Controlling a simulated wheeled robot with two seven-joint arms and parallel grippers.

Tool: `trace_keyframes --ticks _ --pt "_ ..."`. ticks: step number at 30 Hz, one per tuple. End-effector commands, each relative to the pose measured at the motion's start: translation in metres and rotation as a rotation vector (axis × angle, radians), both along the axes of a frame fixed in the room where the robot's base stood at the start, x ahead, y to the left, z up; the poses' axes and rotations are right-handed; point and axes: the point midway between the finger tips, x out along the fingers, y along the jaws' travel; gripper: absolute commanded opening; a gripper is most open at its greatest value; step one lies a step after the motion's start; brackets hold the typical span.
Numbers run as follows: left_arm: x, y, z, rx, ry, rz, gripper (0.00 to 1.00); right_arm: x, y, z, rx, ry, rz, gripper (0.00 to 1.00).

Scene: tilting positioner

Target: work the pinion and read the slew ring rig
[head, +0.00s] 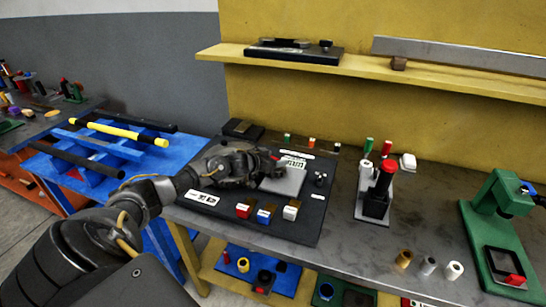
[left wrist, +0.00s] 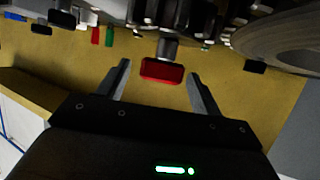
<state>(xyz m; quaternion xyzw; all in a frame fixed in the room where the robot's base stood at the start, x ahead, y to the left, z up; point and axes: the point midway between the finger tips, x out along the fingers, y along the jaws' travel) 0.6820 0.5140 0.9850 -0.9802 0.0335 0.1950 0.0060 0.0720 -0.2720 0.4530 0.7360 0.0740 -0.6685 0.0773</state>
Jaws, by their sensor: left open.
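My left gripper (head: 262,163) reaches over a black board on the bench. In the left wrist view the left gripper (left wrist: 160,82) is open. A red knob (left wrist: 162,70) on a short dark stem sits between its two fingers, with a gap on each side. The black board (head: 302,228) carries a light grey plate (head: 285,183), white labels and a row of red, blue and white blocks along its front edge. The gripper and wrist hide part of the board's left and back. I cannot tell which part is the pinion or the slew ring. My right gripper is not in view.
A stand with a black and red upright part (head: 378,190) is to the right. A green press (head: 500,215) stands at the far right, with small cylinders (head: 428,266) beside it. A blue rack with rods (head: 95,180) is at left. A yellow shelf (head: 440,82) hangs behind.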

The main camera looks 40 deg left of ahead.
Motion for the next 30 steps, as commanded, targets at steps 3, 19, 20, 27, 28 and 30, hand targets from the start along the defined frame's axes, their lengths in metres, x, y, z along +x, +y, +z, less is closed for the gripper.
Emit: trace_keyframes --ticks 3,19,20,27,28,30 --pt "0.004 0.0 -0.001 0.0 0.0 0.001 0.65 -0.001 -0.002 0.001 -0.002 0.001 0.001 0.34" --pt "0.004 0.001 -0.002 0.001 0.0 0.002 0.31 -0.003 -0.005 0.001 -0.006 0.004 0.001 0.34" --pt "0.004 0.001 -0.002 0.001 0.0 0.002 0.28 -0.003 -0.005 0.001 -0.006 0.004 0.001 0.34" --pt "0.005 -0.002 0.002 -0.002 -0.002 0.06 0.21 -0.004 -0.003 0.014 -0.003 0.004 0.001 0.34" --pt "0.005 -0.003 0.003 -0.005 -0.001 0.088 0.21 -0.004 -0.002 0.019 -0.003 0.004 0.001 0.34" --pt "0.005 -0.003 0.003 -0.006 0.0 0.165 0.21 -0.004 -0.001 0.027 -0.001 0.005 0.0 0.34"
